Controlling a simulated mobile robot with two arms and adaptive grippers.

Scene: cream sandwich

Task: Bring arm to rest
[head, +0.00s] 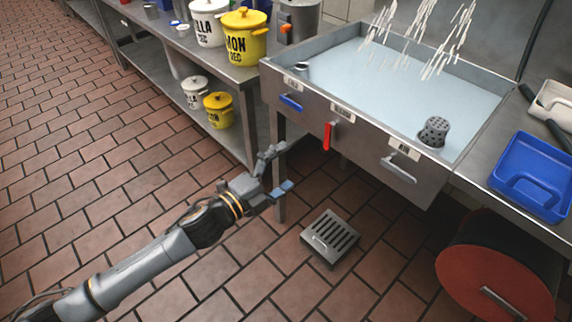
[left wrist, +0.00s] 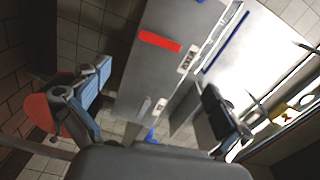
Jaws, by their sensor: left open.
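My left arm (head: 140,262) reaches in from the lower left in the head view, over the tiled floor. Its gripper (head: 279,170) is open and empty, in front of the sink unit's leg and below the lower left of the sink front. In the left wrist view the two fingers (left wrist: 150,110) stand wide apart with nothing between them. The sink front with a red handle (left wrist: 160,41) shows beyond them. My right gripper is in neither view.
A water-filled sink (head: 400,85) has blue, red (head: 328,136) and grey handles on its front. A floor grate (head: 330,238) lies below. A blue tray (head: 533,172) and red drum (head: 495,275) are at right. Yellow (head: 244,38) and white buckets stand at upper left. Left floor is clear.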

